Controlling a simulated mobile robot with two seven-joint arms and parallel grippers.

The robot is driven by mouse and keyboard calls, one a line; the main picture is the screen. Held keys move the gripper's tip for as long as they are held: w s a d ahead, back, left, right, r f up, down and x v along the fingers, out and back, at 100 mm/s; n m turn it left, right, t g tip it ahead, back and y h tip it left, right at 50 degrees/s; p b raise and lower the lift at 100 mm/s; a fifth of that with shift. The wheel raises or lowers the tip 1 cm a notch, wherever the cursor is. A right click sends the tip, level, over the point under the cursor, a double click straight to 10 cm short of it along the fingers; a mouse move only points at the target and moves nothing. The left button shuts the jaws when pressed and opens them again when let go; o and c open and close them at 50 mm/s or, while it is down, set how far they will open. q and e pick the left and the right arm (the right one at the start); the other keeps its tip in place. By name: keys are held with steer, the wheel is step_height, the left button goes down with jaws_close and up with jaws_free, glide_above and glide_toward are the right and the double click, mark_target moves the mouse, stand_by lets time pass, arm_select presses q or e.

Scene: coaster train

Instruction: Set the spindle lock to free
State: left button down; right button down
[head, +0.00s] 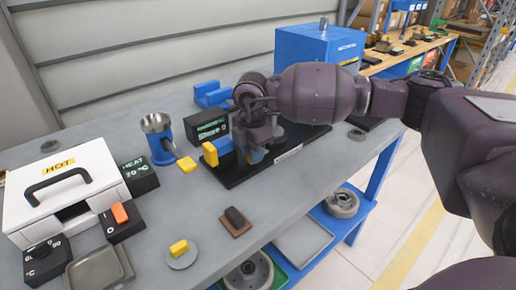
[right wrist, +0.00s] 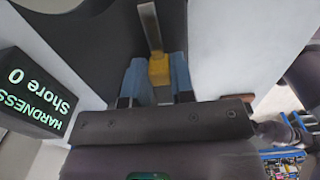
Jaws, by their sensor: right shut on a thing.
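The spindle lock looks to be the metal lever (right wrist: 150,27) with a yellow grip (right wrist: 159,69) in the right wrist view. My right gripper (right wrist: 157,82) has its two blue fingers shut on that yellow grip, one on each side. In the head view my right gripper (head: 256,154) reaches down over a black-based machine (head: 238,177) on the bench and hides much of it. The lever's pivot and any free or locked marking cannot be made out. My left gripper is not in view.
A black hardness display (right wrist: 38,92) stands close beside the gripper. On the grey bench (head: 185,215) are a white hot box (head: 62,185), a blue cup stand (head: 160,140) and a small dark-handled block (head: 235,221). A blue cabinet (head: 318,45) stands behind my right arm.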

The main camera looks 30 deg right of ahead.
steer(key=shift+a+f, duration=0.1)
steer(key=shift+a, duration=0.05)
steer(key=c, duration=1.2)
jaws_free()
steer(key=shift+a, duration=0.1)
steer(key=shift+c, duration=0.2)
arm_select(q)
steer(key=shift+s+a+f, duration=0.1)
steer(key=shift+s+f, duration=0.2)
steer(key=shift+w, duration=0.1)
